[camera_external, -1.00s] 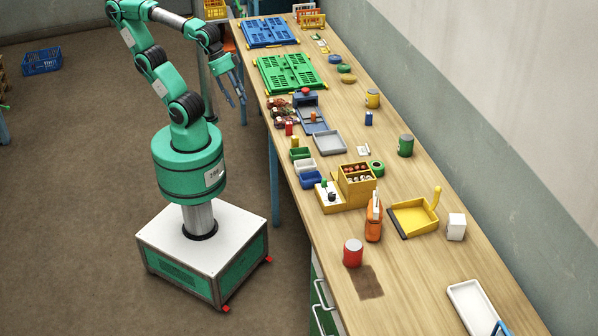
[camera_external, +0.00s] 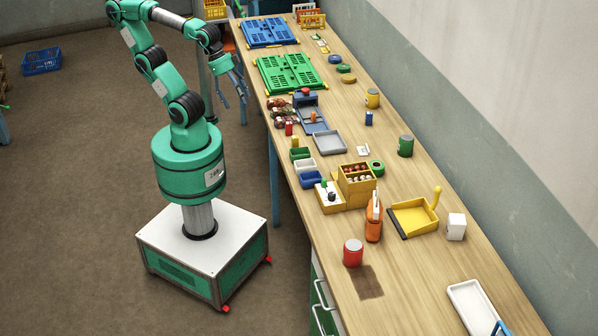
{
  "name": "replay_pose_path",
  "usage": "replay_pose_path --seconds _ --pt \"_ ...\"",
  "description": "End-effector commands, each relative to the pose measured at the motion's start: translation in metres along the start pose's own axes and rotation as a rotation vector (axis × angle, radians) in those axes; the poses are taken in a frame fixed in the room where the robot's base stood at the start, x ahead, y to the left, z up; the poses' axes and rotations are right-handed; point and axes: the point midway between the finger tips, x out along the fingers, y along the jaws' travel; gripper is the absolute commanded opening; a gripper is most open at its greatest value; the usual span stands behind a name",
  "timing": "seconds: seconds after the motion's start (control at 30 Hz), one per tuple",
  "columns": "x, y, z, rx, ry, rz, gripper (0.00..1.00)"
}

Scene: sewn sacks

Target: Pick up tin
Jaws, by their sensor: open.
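Several tin-like cylinders stand upright on the long wooden bench (camera_external: 425,240). A red one with a pale top (camera_external: 353,254) is near the front, a green one with a grey top (camera_external: 405,146) is toward the wall, and a yellow one (camera_external: 372,98) is farther back. I cannot tell which of them is the tin. My gripper (camera_external: 236,101) is open and empty. It hangs beside the bench's left edge, near the green folded crate (camera_external: 287,73), apart from all the cylinders.
An orange bottle (camera_external: 374,222), a yellow dustpan (camera_external: 414,217) and a white block (camera_external: 456,227) stand near the red cylinder. Small bins (camera_external: 311,179), a yellow box (camera_external: 357,190) and a grey tray (camera_external: 329,142) line the left side.

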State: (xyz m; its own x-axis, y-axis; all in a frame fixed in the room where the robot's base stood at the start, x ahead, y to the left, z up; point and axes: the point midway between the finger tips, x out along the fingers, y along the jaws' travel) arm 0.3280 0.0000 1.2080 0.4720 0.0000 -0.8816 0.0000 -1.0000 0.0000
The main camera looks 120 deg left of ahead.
Motion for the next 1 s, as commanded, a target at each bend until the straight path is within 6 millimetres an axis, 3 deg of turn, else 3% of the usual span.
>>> replay_pose_path --seconds 0.27,0.47,0.77,1.0 --pt "0.001 -0.008 -0.013 -0.024 0.003 -0.016 0.76" --pt "0.009 -0.038 -0.054 -0.097 0.012 -0.067 0.76" --pt "0.039 -0.129 -0.139 -0.263 0.04 -0.184 0.76" --pt "0.074 -0.225 -0.189 -0.393 0.064 -0.275 0.76"
